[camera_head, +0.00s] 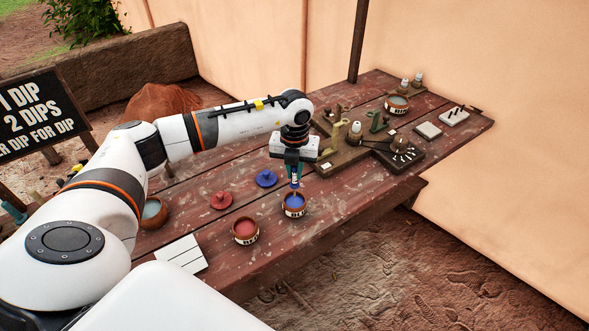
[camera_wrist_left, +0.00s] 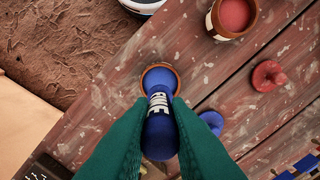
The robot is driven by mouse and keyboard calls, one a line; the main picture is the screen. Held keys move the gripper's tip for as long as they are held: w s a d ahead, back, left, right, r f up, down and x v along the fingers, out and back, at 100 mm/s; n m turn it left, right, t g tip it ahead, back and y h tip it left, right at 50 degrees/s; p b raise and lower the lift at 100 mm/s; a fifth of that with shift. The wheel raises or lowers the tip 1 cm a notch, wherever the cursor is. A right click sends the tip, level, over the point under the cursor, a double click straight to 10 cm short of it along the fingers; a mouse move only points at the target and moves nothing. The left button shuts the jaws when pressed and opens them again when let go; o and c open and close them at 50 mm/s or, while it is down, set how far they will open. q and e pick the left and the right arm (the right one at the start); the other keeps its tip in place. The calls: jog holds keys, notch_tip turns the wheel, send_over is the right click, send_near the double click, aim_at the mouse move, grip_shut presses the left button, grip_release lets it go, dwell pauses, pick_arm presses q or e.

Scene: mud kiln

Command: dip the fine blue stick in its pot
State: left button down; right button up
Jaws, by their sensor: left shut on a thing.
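My left gripper (camera_head: 294,172) points down, shut on the fine blue stick (camera_head: 295,182), which has a white marked band. In the left wrist view the blue stick (camera_wrist_left: 160,132) sits between the green fingers (camera_wrist_left: 158,140). The small brown pot of blue (camera_head: 294,209) stands right below it; the blue pot (camera_wrist_left: 174,70) also shows in the wrist view, beyond the stick. The stick's lower end is at the pot's mouth; I cannot tell whether it touches the blue inside. My right gripper is not in view.
A red pot (camera_head: 245,234), a red lid (camera_head: 221,201) and a blue lid (camera_head: 266,178) stand nearby on the plank table (camera_head: 330,205). A white tile (camera_head: 182,254) lies at the front left. A wooden rack (camera_head: 333,158) with tools stands behind to the right.

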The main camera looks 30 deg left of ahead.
aim_at(295, 184)
pick_arm(q)
jog(key=shift+f+b, duration=1.4)
jog(key=shift+f, duration=0.45)
jog(key=shift+r, duration=0.2)
jog(key=shift+r+p, duration=2.3)
jog(key=shift+r, duration=1.15)
